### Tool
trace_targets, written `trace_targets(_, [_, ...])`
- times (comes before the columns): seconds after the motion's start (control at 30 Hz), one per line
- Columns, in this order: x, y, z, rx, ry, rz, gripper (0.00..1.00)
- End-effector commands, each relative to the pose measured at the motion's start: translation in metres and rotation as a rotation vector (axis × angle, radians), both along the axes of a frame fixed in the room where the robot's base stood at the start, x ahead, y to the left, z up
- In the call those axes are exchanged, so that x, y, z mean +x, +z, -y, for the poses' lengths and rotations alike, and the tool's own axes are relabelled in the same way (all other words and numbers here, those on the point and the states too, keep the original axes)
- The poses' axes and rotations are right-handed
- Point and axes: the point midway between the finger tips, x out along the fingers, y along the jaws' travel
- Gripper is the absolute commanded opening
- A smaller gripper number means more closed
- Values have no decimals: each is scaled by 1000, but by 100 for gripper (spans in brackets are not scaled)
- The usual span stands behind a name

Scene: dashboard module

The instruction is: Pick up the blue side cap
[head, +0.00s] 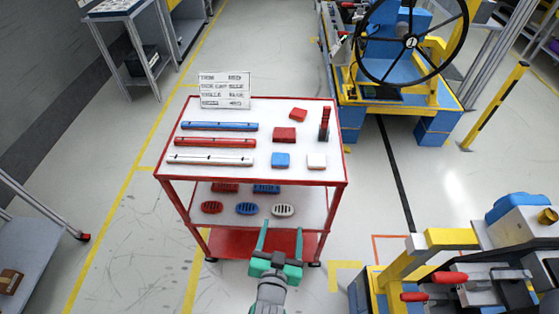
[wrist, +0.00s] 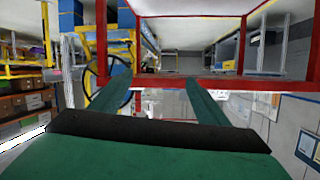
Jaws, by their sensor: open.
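A small blue square block (head: 280,160), which looks like the blue side cap, lies on the white top of the red-framed cart (head: 228,174), right of the middle near its front edge. My gripper (head: 284,230) is open and empty in front of the cart, below the top's front edge and apart from the block. In the wrist view my gripper's two green fingers (wrist: 158,86) are spread, with red cart bars beyond them. I cannot make out the blue block in that view.
A white square block (head: 317,161) sits right of the blue one, with red blocks (head: 285,134) behind. Blue, red and white bars (head: 210,159) lie left. The lower shelf holds oval vents (head: 246,209). A yellow machine (head: 450,240) stands close on the right.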

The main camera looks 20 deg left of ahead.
Motion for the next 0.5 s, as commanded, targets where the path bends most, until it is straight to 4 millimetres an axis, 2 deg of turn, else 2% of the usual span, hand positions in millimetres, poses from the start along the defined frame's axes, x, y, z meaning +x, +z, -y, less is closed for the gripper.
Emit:
trace_targets(0.03, [18, 11, -6, -5, 15, 8, 69])
trace_targets(0.2, [61, 37, -27, -39, 68, -9, 69])
trace_targets(0.3, [82, 53, -37, -67, 98, -19, 69])
trace_targets(0.5, [108, 77, -49, -119, 135, -37, 69])
